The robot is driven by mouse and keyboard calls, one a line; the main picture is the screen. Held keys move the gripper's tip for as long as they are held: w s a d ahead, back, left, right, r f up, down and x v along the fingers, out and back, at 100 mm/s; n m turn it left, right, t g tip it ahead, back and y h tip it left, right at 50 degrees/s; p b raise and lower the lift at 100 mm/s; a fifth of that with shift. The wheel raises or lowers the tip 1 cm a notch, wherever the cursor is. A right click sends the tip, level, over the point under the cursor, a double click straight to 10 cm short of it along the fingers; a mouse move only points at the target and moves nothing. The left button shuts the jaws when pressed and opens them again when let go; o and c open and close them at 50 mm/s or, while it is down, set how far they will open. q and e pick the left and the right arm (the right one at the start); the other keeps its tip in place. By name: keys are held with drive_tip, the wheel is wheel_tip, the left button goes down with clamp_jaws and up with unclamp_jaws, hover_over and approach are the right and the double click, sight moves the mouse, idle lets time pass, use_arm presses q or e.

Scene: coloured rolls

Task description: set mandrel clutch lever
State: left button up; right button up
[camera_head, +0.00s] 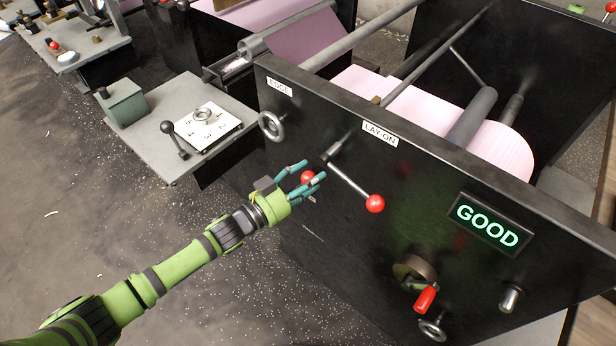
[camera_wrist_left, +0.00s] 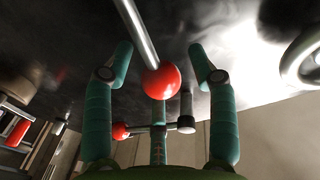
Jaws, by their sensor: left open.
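Two levers with red balls show on the black side panel (camera_head: 300,240). One red ball (camera_head: 308,177) is between the fingers of my left gripper (camera_head: 306,178); its rod is mostly hidden in the head view. In the left wrist view this red ball (camera_wrist_left: 161,81) sits on a silver rod between the two outer fingers (camera_wrist_left: 162,62), with a gap on each side. My left gripper is open. The other lever, below the LAY-ON label, has its red ball (camera_head: 375,203) to the right. I cannot read which lever is the mandrel clutch. My right gripper is out of view.
A handwheel (camera_head: 271,126) is below the EDGE label. A red-handled lever (camera_head: 425,298), a small handwheel (camera_head: 433,328) and a lit GOOD sign (camera_head: 487,225) are at the right. A grey table (camera_head: 180,110) with a dial plate stands at the left. Pink material (camera_head: 440,105) lies behind the panel.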

use_arm(q)
clamp_jaws()
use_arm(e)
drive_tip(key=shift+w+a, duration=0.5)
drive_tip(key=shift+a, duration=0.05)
